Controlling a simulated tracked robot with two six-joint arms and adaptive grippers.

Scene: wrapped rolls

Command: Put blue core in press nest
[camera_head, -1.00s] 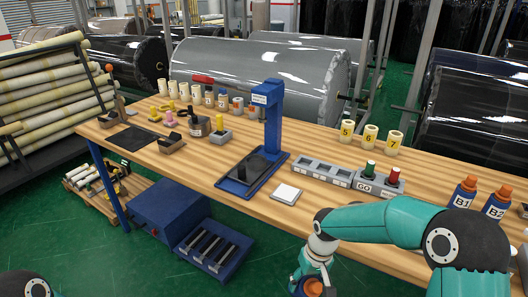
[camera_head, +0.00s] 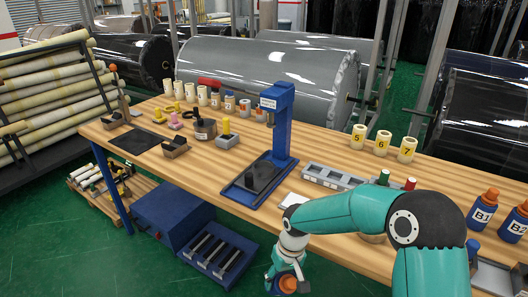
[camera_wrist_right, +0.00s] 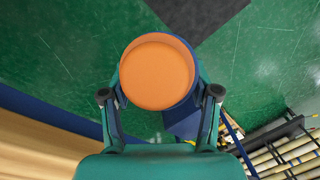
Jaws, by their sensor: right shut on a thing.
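The blue core (camera_wrist_right: 158,74), a blue-rimmed cylinder with an orange end face, sits between the fingers of my right gripper (camera_wrist_right: 160,92) in the right wrist view. In the head view the same gripper is at the bottom, in front of the bench, with the orange end showing. It is shut on the core and clear of the bench top. The blue press (camera_head: 277,120) stands mid-bench, up and left of the gripper. Its dark nest area (camera_head: 262,176) is on the base plate, with no core seen there. My left gripper is out of view.
A grey compartment tray (camera_head: 330,177) lies right of the press, partly behind my right arm. Cream numbered cores (camera_head: 383,143) and blue bottles (camera_head: 482,212) stand further right. A blue cabinet (camera_head: 172,212) is under the bench.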

